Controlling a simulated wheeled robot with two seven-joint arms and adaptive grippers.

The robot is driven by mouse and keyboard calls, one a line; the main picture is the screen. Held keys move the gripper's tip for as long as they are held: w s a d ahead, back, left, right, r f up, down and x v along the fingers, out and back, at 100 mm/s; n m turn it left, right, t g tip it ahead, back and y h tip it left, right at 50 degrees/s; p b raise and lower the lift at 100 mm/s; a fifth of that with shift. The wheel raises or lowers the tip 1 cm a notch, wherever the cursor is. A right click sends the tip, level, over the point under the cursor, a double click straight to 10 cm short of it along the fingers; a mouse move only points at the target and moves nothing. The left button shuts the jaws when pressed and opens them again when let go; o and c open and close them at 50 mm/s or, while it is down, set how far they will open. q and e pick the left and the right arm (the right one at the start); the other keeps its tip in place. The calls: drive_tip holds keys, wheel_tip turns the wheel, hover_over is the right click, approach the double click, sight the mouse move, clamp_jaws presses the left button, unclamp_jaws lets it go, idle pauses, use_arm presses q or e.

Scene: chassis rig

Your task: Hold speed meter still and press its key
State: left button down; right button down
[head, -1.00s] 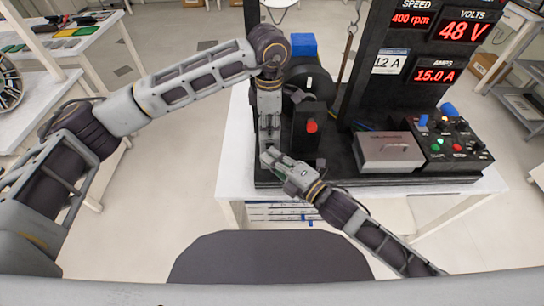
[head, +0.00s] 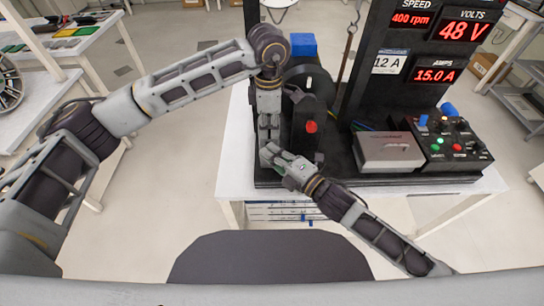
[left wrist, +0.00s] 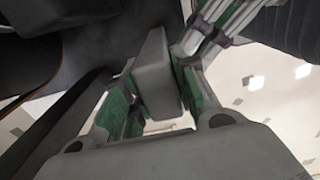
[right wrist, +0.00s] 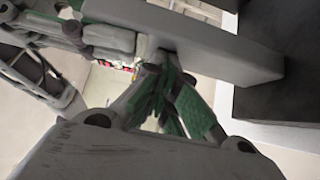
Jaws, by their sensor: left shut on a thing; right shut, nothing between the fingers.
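The speed meter (left wrist: 155,75) shows in the left wrist view as a grey block between the green pads of my left gripper (head: 268,132), which is shut on it. In the right wrist view a long grey bar (right wrist: 225,50), which looks like the same meter, crosses the top. The closed fingertips of my right gripper (right wrist: 166,62) are at the bar's edge; I cannot tell whether they touch. In the head view my right gripper (head: 267,153) is just below the left one. The meter's key and display are not visible to me.
A black post with a red knob (head: 311,127) stands just right of my grippers, before a dark wheel (head: 306,78). A grey box (head: 388,152) and a control panel (head: 452,142) with knobs stand farther right. Displays (head: 433,76) rise behind. The white table's front edge is close.

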use_arm(q)
drive_tip(key=shift+s+d+f, duration=0.15)
drive_tip(key=shift+s+f, duration=0.05)
drive_tip(key=shift+s, duration=0.2)
use_arm(e)
drive_tip(key=shift+w+d, duration=0.25)
drive_tip(key=shift+w, duration=0.1)
drive_tip(key=shift+s, duration=0.1)
use_arm(q)
drive_tip(key=shift+w, duration=0.2)
use_arm(e)
drive_tip(key=s+d, duration=0.6)
drive_tip(key=s, duration=0.5)
drive_tip(key=shift+s+d, duration=0.3)
idle(0.6)
idle(0.6)
use_arm(q)
drive_tip(key=c, duration=1.1)
unclamp_jaws()
drive_tip(key=shift+w, duration=0.1)
drive_tip(key=shift+o, duration=0.2)
drive_tip(key=shift+r, duration=0.1)
drive_tip(key=shift+r, duration=0.2)
